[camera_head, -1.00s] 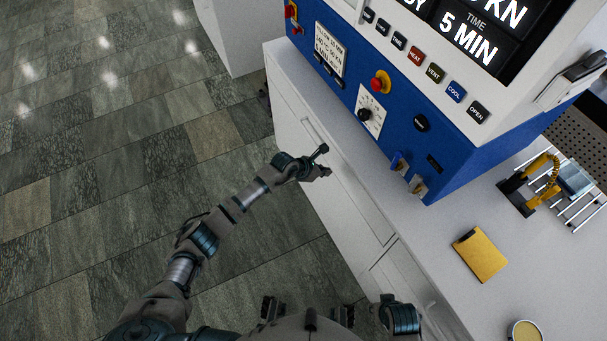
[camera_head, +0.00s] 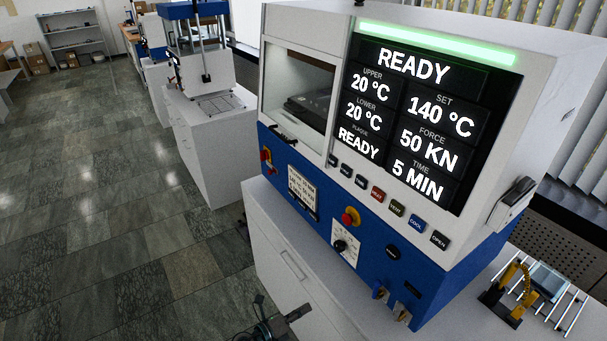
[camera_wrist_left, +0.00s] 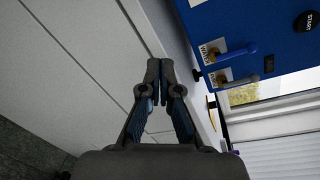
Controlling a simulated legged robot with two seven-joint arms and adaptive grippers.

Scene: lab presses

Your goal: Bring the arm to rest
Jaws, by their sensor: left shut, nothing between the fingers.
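My left gripper (camera_head: 298,313) shows at the bottom edge of the head view, in front of the white cabinet under the press; most of its arm is cut off. In the left wrist view its two fingers (camera_wrist_left: 160,72) meet at the tips, shut with nothing between them. The blue and white press (camera_head: 448,262) stands beyond and to the right of the gripper, apart from it. Its screen (camera_head: 425,125) reads READY, with upper and lower at 20 °C, set 140 °C, 50 KN and 5 MIN. My right gripper is out of view.
The white cabinet front (camera_head: 285,262) is close to the gripper. Two small levers stick out at the panel's lower right; a blue-handled one (camera_wrist_left: 236,52) shows in the wrist view. A metal rack (camera_head: 560,300) stands at right. The tiled floor (camera_head: 110,230) at left is clear.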

